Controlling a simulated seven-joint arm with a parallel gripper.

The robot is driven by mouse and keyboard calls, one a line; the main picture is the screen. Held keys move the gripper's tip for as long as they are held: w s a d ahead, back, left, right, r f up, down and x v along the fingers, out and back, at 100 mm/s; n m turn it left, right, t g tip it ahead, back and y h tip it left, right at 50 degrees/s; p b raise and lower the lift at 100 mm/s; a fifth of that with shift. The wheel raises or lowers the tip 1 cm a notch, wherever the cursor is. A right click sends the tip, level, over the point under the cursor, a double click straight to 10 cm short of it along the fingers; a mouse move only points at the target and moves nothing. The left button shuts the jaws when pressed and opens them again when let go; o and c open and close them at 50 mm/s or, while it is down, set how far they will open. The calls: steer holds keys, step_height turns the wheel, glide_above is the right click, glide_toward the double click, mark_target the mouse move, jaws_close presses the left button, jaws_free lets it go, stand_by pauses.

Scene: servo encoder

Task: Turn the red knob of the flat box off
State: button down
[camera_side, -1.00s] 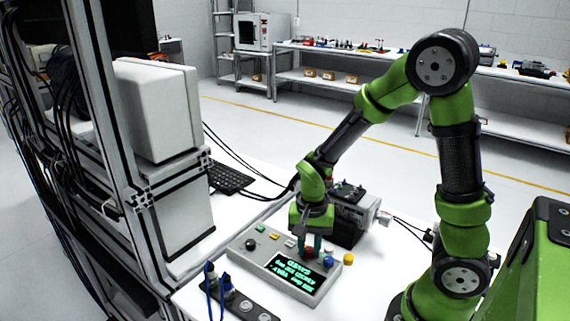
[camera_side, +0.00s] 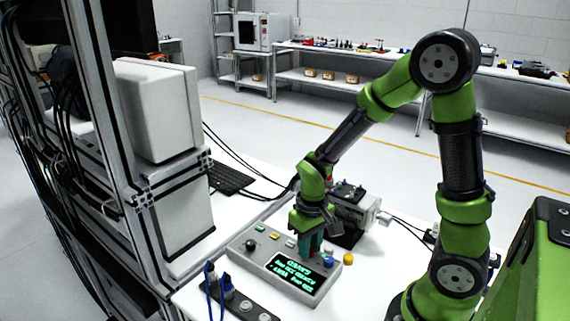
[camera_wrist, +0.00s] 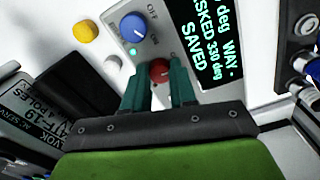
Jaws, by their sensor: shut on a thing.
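The flat box (camera_side: 262,269) is a pale control panel lying on the white table, with a dark display (camera_side: 292,272) showing green text. The red knob (camera_wrist: 159,71) sits on it beside the display, below the blue knob (camera_wrist: 134,27) in the wrist view. My gripper (camera_wrist: 161,84) has its two teal fingers on either side of the red knob, shut on it. The blue knob also shows there (camera_side: 328,261). "OFF" lettering is near the blue knob in the wrist view.
A servo motor (camera_side: 352,212) sits close behind my gripper. A dark strip with a blue connector (camera_side: 226,283) lies in front. A keyboard (camera_side: 229,178) and white cabinet (camera_side: 165,110) are at left.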

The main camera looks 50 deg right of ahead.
steer(key=shift+n, duration=0.5)
steer(key=c, duration=0.9)
jaws_free()
step_height(320, 180, up, 17)
steer(key=shift+w, duration=0.1)
steer(key=s+a+r+m+t+y, duration=0.1)
steer(key=s+a+r+t+y, duration=0.1)
steer(key=s+a+t, duration=0.3)
steer(key=shift+s+a+r+m+t, duration=0.3)
steer(key=shift+s+r+m+t, duration=0.15)
steer(key=shift+t, duration=0.65)
